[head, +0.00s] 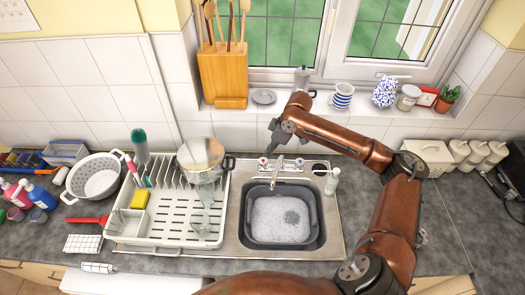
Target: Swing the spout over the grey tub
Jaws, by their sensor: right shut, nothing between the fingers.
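The grey tub (318,232) sits in the sink basin, with white foam and a darker grey patch inside it. The metal spout (276,173) rises behind the tub between two tap handles. Its tip points toward the front, at the tub's back rim, slightly left of the tub's middle. My right gripper (273,148) hangs above and behind the spout, close to the wall in the picture. It is shut and empty, and appears apart from the spout. My left gripper is not in view.
A white dish rack (160,238) with a pot (200,153) stands left of the sink. A soap bottle (332,180) stands at the sink's right back corner. The windowsill holds a moka pot, mugs and a plant (447,95). The counter right of the sink is mostly clear.

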